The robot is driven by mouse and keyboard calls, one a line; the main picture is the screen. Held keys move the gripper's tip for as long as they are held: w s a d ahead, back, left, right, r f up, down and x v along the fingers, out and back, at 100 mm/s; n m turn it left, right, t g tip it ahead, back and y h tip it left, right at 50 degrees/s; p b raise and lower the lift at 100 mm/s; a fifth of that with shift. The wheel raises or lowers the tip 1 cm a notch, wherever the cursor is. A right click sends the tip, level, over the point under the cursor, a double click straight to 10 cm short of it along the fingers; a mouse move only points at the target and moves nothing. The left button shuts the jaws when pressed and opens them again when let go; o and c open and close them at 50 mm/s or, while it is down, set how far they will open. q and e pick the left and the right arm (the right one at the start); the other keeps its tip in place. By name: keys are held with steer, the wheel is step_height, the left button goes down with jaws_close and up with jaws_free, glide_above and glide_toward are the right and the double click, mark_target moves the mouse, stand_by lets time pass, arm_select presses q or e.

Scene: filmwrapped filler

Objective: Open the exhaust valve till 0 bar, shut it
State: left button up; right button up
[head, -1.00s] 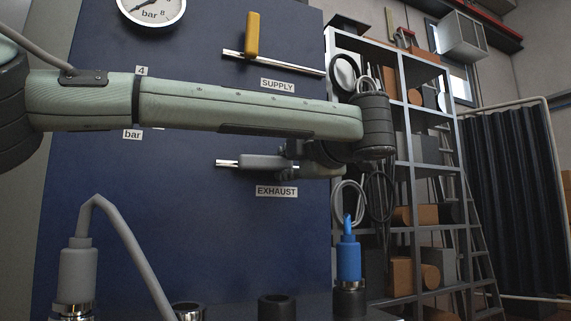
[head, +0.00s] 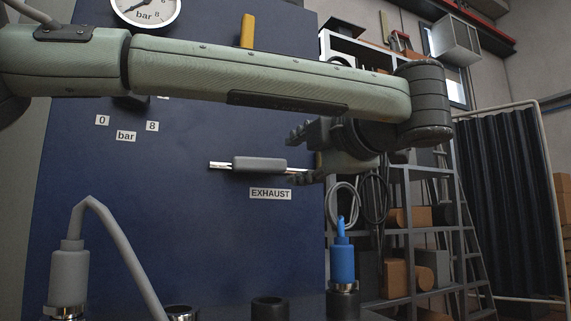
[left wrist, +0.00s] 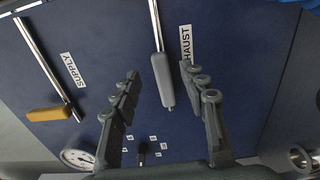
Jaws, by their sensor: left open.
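The exhaust valve's grey handle (head: 259,164) lies along its horizontal pipe on the blue panel (head: 180,230), above the EXHAUST label (head: 270,194). My left gripper (head: 294,157) is open at the handle's right end in the head view, its fingers spread above and below the pipe line. In the left wrist view the handle (left wrist: 163,80) appears between the two open fingers (left wrist: 161,70), with no visible contact. The pressure gauge (head: 146,10) is cut off at the top; its needle points to the lower left. My right gripper is not in view.
The yellow supply handle (head: 247,31) stands across its pipe, partly hidden by my left arm. A blue connector (head: 342,262) and a grey hose connector (head: 69,277) stand below. A metal shelf (head: 405,230) stands at the right.

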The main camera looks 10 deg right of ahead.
arm_select(q)
steer(key=v, duration=0.4)
steer(key=shift+s, duration=0.2)
stand_by(0.3)
